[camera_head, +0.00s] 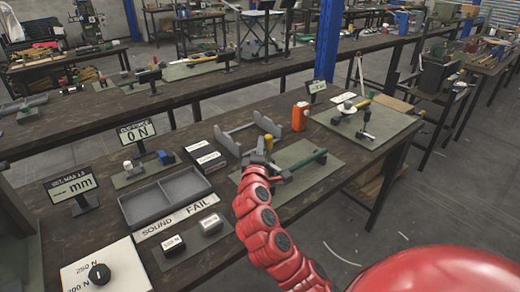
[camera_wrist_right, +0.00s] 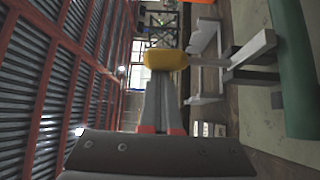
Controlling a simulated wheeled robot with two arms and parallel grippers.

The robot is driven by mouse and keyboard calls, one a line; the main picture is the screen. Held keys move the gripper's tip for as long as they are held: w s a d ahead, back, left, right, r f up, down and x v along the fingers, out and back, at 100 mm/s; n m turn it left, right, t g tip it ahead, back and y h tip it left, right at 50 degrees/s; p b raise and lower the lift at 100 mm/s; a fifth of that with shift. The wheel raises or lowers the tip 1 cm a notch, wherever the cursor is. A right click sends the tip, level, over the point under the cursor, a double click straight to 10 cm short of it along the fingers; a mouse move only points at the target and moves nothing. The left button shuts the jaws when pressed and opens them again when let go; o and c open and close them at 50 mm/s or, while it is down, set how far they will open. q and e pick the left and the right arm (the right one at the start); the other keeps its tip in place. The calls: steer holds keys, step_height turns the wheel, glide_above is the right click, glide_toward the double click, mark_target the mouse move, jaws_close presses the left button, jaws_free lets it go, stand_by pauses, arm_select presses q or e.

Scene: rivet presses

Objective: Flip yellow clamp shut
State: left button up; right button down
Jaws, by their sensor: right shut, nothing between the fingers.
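The yellow clamp shows its yellow handle end (camera_head: 268,142) at the tip of my right gripper in the head view, on the bench beside a green bar (camera_head: 308,162). In the right wrist view the yellow handle (camera_wrist_right: 166,59) lies across just beyond my right fingertips (camera_wrist_right: 163,82), with its pale arm running right to grey metal parts. My right gripper (camera_head: 259,161) is shut and empty, close to the handle; whether it touches it I cannot tell. The clamp's lower part is partly hidden by my red right arm. My left gripper is out of view.
A grey bracket (camera_head: 231,140) stands behind the clamp, and an orange bottle (camera_head: 300,116) stands to its right. A grey two-part tray (camera_head: 149,208), small labelled blocks and display signs are on the left. The green mat's right part is largely clear.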

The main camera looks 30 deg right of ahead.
stand_by(0.4)
steer(key=r+p+v, duration=0.1)
steer(key=p+v, duration=0.5)
steer(key=v, duration=1.1)
steer(key=shift+s+f+p, duration=0.2)
steer(key=shift+f+p, duration=0.2)
steer(key=shift+f, duration=0.05)
steer(key=shift+a, duration=0.1)
